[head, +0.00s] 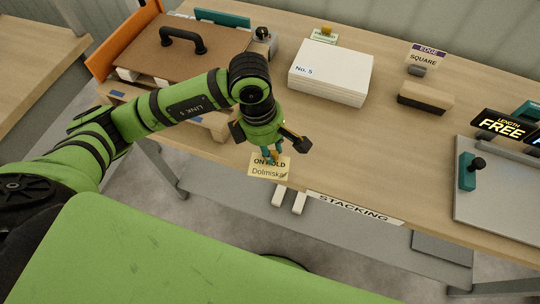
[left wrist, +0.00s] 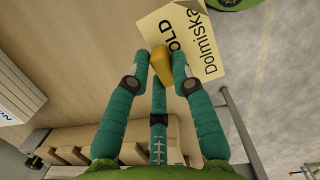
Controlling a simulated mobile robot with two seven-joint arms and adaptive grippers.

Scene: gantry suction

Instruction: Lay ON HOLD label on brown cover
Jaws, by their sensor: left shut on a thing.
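The ON HOLD label (head: 270,173) is a pale yellow card reading "ON HOLD Dolmiska" with a small yellow knob. My left gripper (head: 271,153) has its teal fingers closed on that knob, at the table's front edge. In the left wrist view, the fingers (left wrist: 163,62) pinch the yellow knob (left wrist: 160,62), and the label (left wrist: 207,45) spans the table edge and the floor beyond. The brown cover (head: 190,52) with a black handle lies on a stack at the upper left, left of and behind my gripper. My right gripper is not in view.
A pallet (head: 215,125) lies under the brown cover's stack, partly behind my left arm. A white stack marked No. 5 (head: 330,75), a wooden block (head: 425,97) and a grey panel (head: 500,200) stand to the right. The table's front middle is clear.

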